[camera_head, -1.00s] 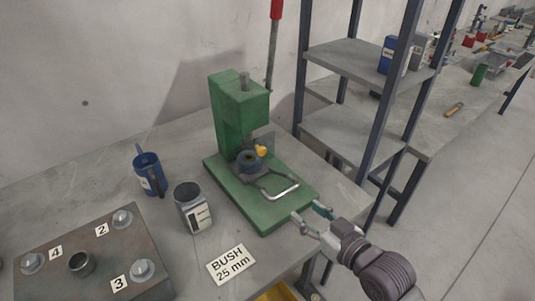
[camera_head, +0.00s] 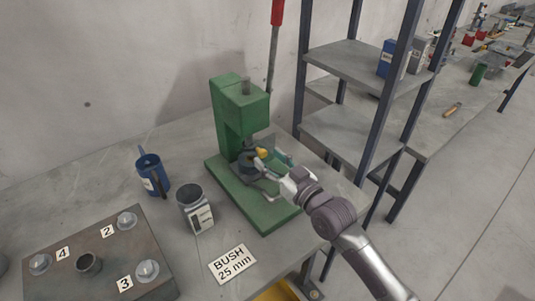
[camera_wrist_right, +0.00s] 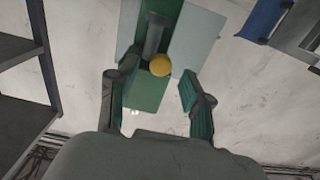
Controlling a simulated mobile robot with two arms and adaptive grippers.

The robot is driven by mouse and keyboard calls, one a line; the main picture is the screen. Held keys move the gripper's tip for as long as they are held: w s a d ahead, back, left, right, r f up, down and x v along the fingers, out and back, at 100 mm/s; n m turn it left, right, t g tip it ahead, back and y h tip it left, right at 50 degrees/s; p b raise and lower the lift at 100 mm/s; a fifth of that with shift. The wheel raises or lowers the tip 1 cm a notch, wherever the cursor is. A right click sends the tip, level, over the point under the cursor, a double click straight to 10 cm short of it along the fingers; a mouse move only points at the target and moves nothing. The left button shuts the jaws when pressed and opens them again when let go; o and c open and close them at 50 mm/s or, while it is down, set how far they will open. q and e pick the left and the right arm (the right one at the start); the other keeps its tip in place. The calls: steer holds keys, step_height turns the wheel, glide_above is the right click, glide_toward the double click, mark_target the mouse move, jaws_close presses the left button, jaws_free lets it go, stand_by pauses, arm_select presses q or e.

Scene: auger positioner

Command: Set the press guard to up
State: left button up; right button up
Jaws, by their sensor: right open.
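The green press (camera_head: 228,110) stands upright on its green base plate (camera_head: 262,217). A yellow knob (camera_head: 262,152) sits by a dark round part (camera_head: 248,165) under the press head; the knob also shows in the wrist view (camera_wrist_right: 160,65). The bent wire frame (camera_head: 262,191), which may be the guard, lies low over the base, mostly hidden by my right gripper. A pale flat panel (camera_wrist_right: 203,40) shows beside the press in the wrist view. My right gripper (camera_head: 272,165) is open close to the knob, its fingers apart in the wrist view (camera_wrist_right: 155,95). I cannot tell whether it touches anything.
A blue mug (camera_head: 152,175), a grey container (camera_head: 195,209) and a bolted block (camera_head: 100,255) are left of the press. A "BUSH 25 mm" card (camera_head: 232,264) lies in front. A metal rack (camera_head: 350,135) stands close on the right. A red-handled lever (camera_head: 277,15) rises behind.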

steer(key=shift+x, duration=0.85)
steer(key=shift+s, duration=0.1)
jaws_close()
